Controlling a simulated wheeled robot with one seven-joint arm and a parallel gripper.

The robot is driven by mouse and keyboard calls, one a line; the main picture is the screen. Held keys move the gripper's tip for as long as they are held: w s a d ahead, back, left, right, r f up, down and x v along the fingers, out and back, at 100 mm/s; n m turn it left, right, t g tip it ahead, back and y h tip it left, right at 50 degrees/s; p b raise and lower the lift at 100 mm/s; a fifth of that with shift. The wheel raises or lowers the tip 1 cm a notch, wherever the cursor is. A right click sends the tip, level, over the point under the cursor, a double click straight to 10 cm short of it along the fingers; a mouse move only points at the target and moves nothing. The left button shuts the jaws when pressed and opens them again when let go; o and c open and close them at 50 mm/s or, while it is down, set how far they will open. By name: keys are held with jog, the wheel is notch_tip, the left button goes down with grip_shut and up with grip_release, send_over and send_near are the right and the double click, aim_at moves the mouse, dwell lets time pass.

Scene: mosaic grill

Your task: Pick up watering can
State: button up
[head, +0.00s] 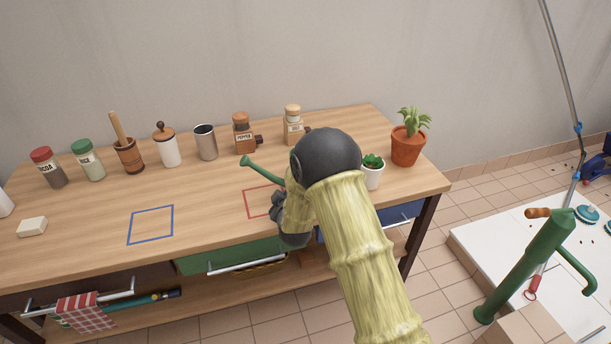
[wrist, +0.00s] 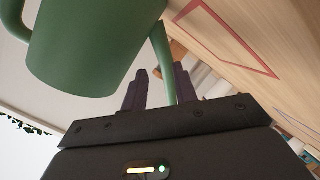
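The green watering can shows in the head view only by its spout (head: 262,167), which points up and left over the worktop; my arm hides its body. In the wrist view its green body (wrist: 92,48) fills the upper left, with a curved green part at the far left edge. A thin green bar (wrist: 163,62) of the can runs down between the two dark fingers of my gripper (wrist: 160,88). The fingers are apart, and a gap shows between the bar and the left finger. In the head view my gripper (head: 281,207) is by the red square, mostly hidden.
A red square outline (head: 250,202) and a blue one (head: 150,225) mark the wooden worktop (head: 205,200). Jars and a metal cup (head: 205,142) line its back. A small white-potted plant (head: 372,174) and a terracotta pot (head: 407,147) stand right of my arm.

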aim_at(281, 181)
jog(key=shift+p+x, duration=0.3)
jog(key=shift+x, duration=2.3)
jog(key=shift+f, duration=0.1)
jog(key=shift+s, duration=0.1)
jog(key=shift+c, duration=0.2)
grip_shut()
